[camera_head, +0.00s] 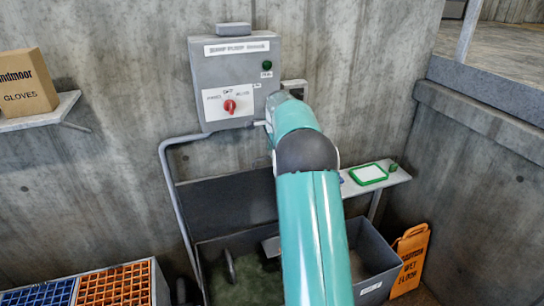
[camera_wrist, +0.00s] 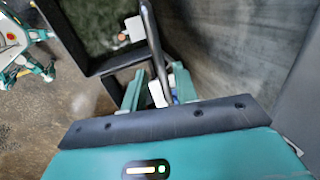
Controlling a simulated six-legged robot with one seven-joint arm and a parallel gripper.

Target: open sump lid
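The sump (camera_head: 200,262) is a dark, rimmed pit with murky green liquid against the wall; its rim also shows in the wrist view (camera_wrist: 110,62). A dark flat panel, apparently the sump lid (camera_head: 230,203), stands raised behind the pit near the wall. In the wrist view a thin grey bar (camera_wrist: 152,40), perhaps the lid's edge, runs from the top towards my gripper (camera_wrist: 160,88). My gripper's teal fingers are apart on either side of the bar's near end; I cannot tell whether they touch it. My arm hides the gripper in the head view.
A grey pump control box (camera_head: 235,75) with a red knob hangs on the wall above. A pipe (camera_head: 172,175) runs down from it. A shelf (camera_head: 398,176) with a green-framed pad, an orange wet-floor sign (camera_head: 409,260) and colored crates (camera_head: 115,287) stand around the pit.

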